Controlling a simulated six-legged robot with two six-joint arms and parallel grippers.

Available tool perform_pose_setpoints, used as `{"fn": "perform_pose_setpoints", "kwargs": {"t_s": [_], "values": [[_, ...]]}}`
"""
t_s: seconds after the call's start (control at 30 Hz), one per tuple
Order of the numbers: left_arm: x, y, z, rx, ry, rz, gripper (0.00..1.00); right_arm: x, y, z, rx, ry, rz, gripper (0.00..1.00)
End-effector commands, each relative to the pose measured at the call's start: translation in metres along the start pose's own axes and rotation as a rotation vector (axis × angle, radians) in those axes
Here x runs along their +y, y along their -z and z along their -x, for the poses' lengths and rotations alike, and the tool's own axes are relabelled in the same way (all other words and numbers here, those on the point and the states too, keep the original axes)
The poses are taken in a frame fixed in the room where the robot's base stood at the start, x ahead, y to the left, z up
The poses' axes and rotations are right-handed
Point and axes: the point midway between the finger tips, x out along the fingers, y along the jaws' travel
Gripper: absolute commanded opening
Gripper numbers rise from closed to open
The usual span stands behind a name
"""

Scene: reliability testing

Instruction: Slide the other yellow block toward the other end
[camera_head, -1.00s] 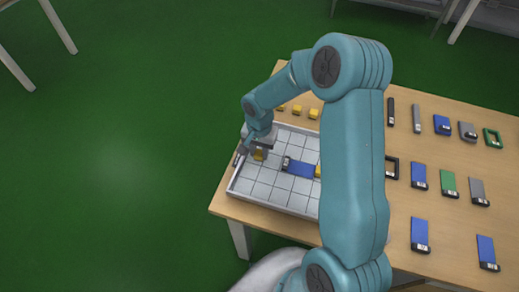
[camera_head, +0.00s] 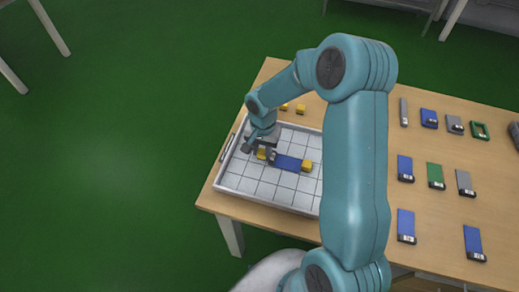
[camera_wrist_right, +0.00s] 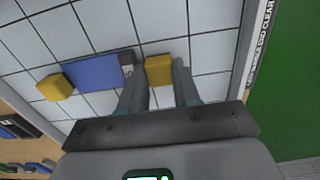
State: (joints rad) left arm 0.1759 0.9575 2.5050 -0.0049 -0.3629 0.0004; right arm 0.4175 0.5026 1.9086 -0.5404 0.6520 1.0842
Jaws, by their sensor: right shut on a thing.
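A blue block with a dark, labelled end (camera_head: 288,162) lies flat on the white gridded tray (camera_head: 240,187). One yellow block (camera_head: 306,166) sits at its right end in the head view; it also shows at the left in the wrist view (camera_wrist_right: 55,87). The other yellow block (camera_wrist_right: 158,70) is between the fingers of my right gripper (camera_wrist_right: 155,66), beside the blue block's dark end. My right gripper (camera_head: 265,155) is shut on this yellow block, low at the tray surface. Its fingers partly hide the dark end. My left gripper is out of view.
The tray has a raised rim, with its left wall close to my gripper. Two small yellow blocks (camera_head: 300,109) lie behind the tray. Blue, green and grey pieces (camera_head: 405,168) lie in rows at the right. My right arm hides the tray's right part.

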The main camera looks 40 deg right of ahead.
Motion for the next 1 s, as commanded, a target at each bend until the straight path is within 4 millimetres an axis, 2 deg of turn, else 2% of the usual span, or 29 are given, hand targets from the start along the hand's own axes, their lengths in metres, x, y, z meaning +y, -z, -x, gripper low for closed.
{"fn": "perform_pose_setpoints", "kwargs": {"t_s": [0.4,0.43,0.5,0.83,1.0], "values": [[0.000,0.000,-0.001,0.000,0.000,0.000,0.00,-0.004,0.002,-0.001,-0.003,-0.004,0.002,0.00],[0.000,0.000,-0.001,0.000,0.000,0.000,0.00,-0.004,0.002,-0.001,-0.003,-0.004,0.002,0.41],[0.000,0.000,-0.001,0.001,0.000,0.000,0.00,-0.005,0.002,-0.001,-0.003,-0.004,0.002,0.61],[0.000,0.000,0.000,0.000,0.000,0.000,0.00,-0.004,0.003,0.001,-0.002,-0.003,0.002,0.61],[0.003,0.000,0.009,0.000,0.000,0.000,0.00,-0.004,0.004,0.014,-0.002,-0.003,0.003,0.61]]}}
